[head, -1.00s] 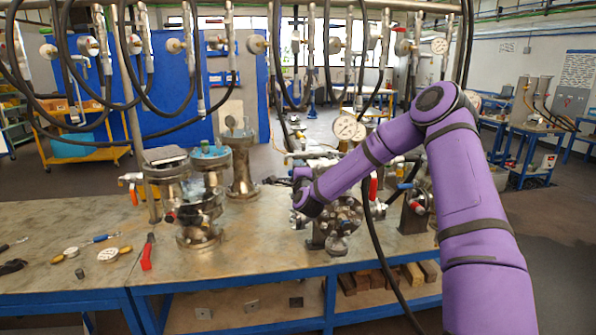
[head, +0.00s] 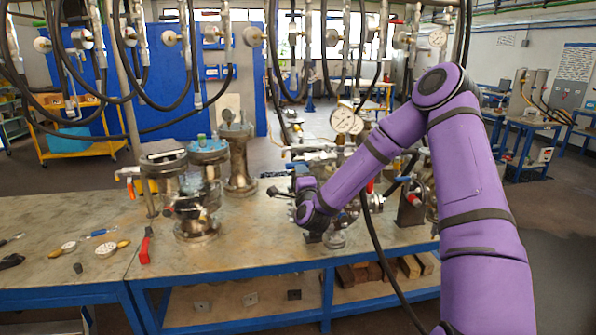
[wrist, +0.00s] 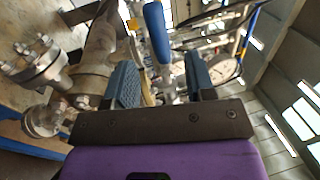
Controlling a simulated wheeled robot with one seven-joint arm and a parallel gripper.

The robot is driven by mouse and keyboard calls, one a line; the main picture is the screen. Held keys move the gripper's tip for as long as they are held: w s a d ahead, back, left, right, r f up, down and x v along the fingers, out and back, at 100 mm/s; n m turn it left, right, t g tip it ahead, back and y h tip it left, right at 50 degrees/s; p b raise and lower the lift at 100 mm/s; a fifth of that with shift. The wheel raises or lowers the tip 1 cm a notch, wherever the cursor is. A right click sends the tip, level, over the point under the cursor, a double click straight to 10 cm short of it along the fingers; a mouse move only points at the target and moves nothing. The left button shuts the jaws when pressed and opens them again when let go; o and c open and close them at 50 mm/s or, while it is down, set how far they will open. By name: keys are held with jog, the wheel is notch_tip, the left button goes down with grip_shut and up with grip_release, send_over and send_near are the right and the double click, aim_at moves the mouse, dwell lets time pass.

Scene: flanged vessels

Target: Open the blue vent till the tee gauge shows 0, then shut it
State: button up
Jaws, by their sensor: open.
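My gripper (wrist: 160,75) shows its two blue-padded fingers apart and empty in the wrist view. In the head view my gripper (head: 278,191) is small and dark, above the bench among the fittings. A blue handle (wrist: 157,32), which looks like the vent's lever, lies ahead between the fingers in the wrist view, apart from them as far as I can tell. A round white gauge (head: 343,120) stands above the pipework in the head view. A gauge dial (wrist: 223,69) shows right of the fingers in the wrist view. I cannot read either dial.
Flanged vessels (head: 196,205) stand on the metal bench (head: 95,215) left of my arm. A bolted flange (wrist: 35,62) and thick pipe are close to the left finger. Black hoses (head: 375,245) hang around my arm.

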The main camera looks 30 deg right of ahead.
jog(key=shift+v, duration=0.85)
dwell(2.2)
